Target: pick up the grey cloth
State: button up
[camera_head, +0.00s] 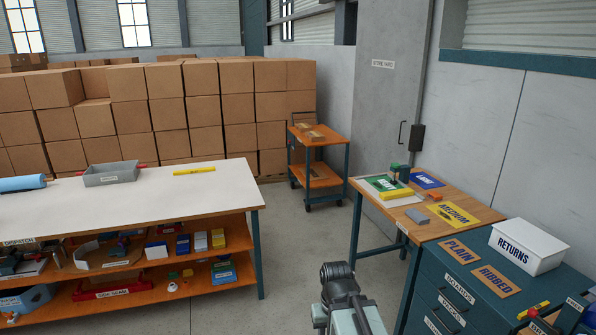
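I cannot pick out a grey cloth for certain. A small flat grey piece (417,215) lies on the wooden table at the right, between the green-and-yellow pad and the yellow MEDIUM mat. It is too small to tell whether it is folded cloth or a block. My arm shows at the bottom centre, in front of and below the wooden table, well apart from the grey piece. Only its dark joint and pale links show; I see no gripper fingers.
The wooden table (389,216) also bears a blue LIGHT mat (427,180) and the yellow MEDIUM mat (453,214). A white RETURNS bin (528,247) stands on the drawer cabinet (452,284). A white-topped bench (225,177) stands left. Floor between is clear.

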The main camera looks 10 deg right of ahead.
aim_at(413, 214)
jog(key=i, duration=3.75)
jog(key=z, duration=0.35)
